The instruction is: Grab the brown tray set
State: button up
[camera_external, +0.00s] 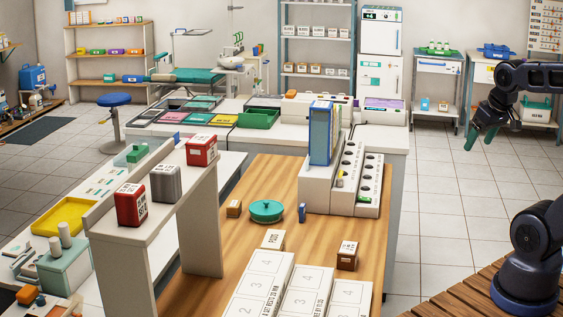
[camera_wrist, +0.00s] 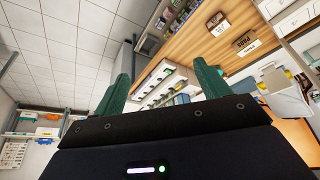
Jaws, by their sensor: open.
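A small brown box (camera_external: 347,260) with a white label stands on the wooden table at the right edge, behind the white numbered boxes. A smaller brown block (camera_external: 234,209) sits at the table's left side by a teal lidded dish. I cannot tell for sure which is the brown tray set. The wrist view shows a brown labelled box (camera_wrist: 218,29) near the top. My gripper (camera_external: 481,136) is in the air at the right, over the tiled floor, far from both. Its teal fingers are apart and empty in the wrist view (camera_wrist: 163,82).
White numbered boxes (camera_external: 262,285) fill the near part of the table (camera_external: 232,255). A white holder with round openings (camera_external: 366,180) and blue binders (camera_external: 321,133) stand at its back right. A raised shelf (camera_external: 165,185) holds red and grey boxes. Tiled floor lies between table and arm.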

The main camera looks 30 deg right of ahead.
jog(key=n+g+h, duration=0.2)
jog(key=n+h, duration=0.1)
jog(key=n, duration=2.3)
send_over(348, 247)
jog(key=s+a, duration=0.2)
jog(key=a, duration=0.1)
notch_tip(348, 247, down, 29)
jog(key=shift+f, duration=0.1)
jog(key=x, duration=0.5)
jog(key=shift+w+d+f, duration=0.1)
jog(key=shift+d, duration=0.05)
jog(key=shift+d+x, duration=0.2)
jog(key=shift+x, duration=1.15)
jog(key=shift+d+x, duration=0.15)
jog(key=shift+x, duration=1.2)
jog(key=shift+c, duration=0.2)
